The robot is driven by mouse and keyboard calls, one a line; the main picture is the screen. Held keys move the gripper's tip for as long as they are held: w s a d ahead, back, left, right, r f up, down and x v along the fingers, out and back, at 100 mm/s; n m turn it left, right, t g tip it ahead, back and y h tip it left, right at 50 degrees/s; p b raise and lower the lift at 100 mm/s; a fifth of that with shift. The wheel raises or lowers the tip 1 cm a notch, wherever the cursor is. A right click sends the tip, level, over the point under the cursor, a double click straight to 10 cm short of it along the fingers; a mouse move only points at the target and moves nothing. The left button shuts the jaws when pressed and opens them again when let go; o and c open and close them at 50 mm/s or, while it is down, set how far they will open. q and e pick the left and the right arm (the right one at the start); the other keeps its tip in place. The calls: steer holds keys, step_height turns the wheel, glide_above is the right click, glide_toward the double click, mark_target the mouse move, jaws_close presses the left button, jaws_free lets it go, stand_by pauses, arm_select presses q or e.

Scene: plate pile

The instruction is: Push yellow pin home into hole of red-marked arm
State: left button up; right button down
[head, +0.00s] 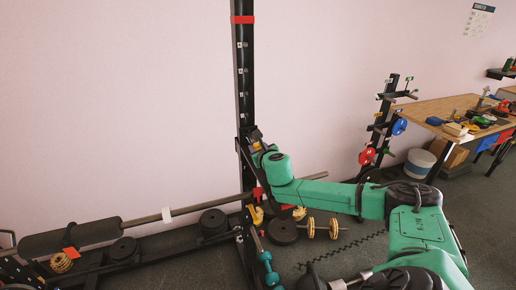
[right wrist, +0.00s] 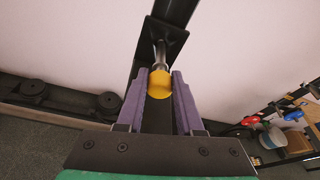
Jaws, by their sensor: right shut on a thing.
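The yellow pin (right wrist: 160,84) has a round yellow head and a bright metal shaft. In the right wrist view its head sits between the purple fingers of my right gripper (right wrist: 160,92), which is shut on it. The shaft runs up to a black bracket (right wrist: 166,36) on the upright; how deep it goes in is hidden. In the head view my right gripper (head: 256,141) is at the black upright (head: 243,80), and the pin is too small to make out clearly. Red marks show on the upright and at the left bar; which marks the named arm is unclear. My left gripper is out of view.
A long bar with a dark roller (head: 70,238) lies low at the left. Weight plates (head: 283,232), yellow-ended dumbbells (head: 322,229) and a teal dumbbell (head: 268,268) are on the floor. A rack (head: 381,125) and a wooden workbench (head: 440,109) stand at the right.

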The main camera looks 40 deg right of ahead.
mark_target(252, 139)
steer(key=shift+w+d+p, duration=0.15)
steer(key=shift+w+d, duration=0.05)
steer(key=shift+w, duration=0.45)
steer(key=shift+w+d+p, duration=0.1)
steer(key=shift+w+d, duration=0.15)
steer(key=shift+w, duration=0.4)
steer(key=shift+w+d+p, duration=0.15)
steer(key=shift+w+d, duration=0.05)
steer(key=shift+w, duration=0.45)
steer(key=shift+w+d, duration=0.25)
steer(key=shift+w, duration=0.4)
steer(key=shift+w, duration=0.1)
steer(key=shift+c, duration=2.3)
jaws_free()
steer(key=b+v, duration=0.3)
steer(key=v, duration=1.1)
steer(key=shift+d, duration=0.1)
steer(key=shift+s+a+r, duration=0.15)
steer(key=shift+s+a, duration=0.05)
steer(key=shift+s, duration=0.15)
